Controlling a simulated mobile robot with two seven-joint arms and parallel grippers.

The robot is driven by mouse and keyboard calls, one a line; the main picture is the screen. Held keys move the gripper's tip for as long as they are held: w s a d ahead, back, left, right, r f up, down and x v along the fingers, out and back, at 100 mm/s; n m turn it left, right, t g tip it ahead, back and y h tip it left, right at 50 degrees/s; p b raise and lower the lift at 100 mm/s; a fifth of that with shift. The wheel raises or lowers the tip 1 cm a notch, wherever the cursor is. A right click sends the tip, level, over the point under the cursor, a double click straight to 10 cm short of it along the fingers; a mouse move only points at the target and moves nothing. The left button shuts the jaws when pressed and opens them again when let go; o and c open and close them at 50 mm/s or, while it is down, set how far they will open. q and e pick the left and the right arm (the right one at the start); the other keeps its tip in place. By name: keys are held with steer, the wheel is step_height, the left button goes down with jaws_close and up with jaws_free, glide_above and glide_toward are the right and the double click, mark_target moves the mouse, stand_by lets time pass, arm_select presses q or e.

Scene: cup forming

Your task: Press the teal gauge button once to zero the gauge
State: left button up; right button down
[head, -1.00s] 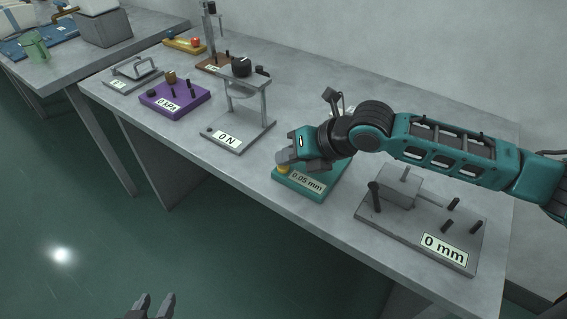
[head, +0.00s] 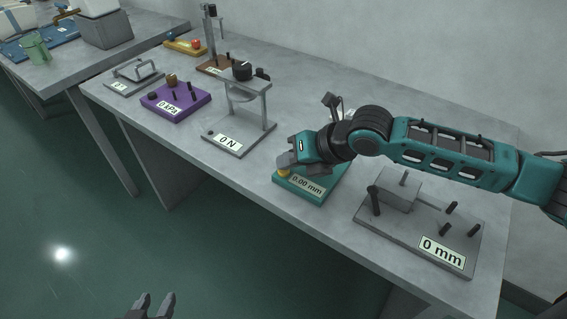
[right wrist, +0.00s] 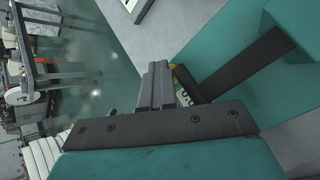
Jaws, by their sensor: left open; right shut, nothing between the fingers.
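The teal gauge (head: 313,194) stands near the front edge of the table, and its label reads 0.00 mm. A yellow button (head: 283,173) sits at its left front corner, partly hidden under my right gripper. My right gripper (head: 287,162) is shut and empty, with its fingertips at the button; I cannot tell whether they touch it. In the right wrist view the shut fingers (right wrist: 156,86) cover most of the button, and the teal base shows beside them. My left gripper (head: 157,304) is open and empty, low in the head view, away from the table.
A grey device marked 0 mm (head: 420,225) stands right of the gauge under my right arm. A grey stand marked 0 N (head: 240,135) and a purple device marked 0 kPa (head: 175,101) stand to the left. The table front between the stand and the gauge is clear.

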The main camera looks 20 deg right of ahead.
mark_target(289, 171)
steer(key=shift+r, duration=0.4)
steer(key=shift+r+p, duration=0.25)
steer(key=shift+p, duration=0.05)
step_height(289, 171, up, 5)
steer(key=p, duration=0.5)
steer(key=shift+w, duration=0.1)
steer(key=shift+f, duration=0.1)
stand_by(0.3)
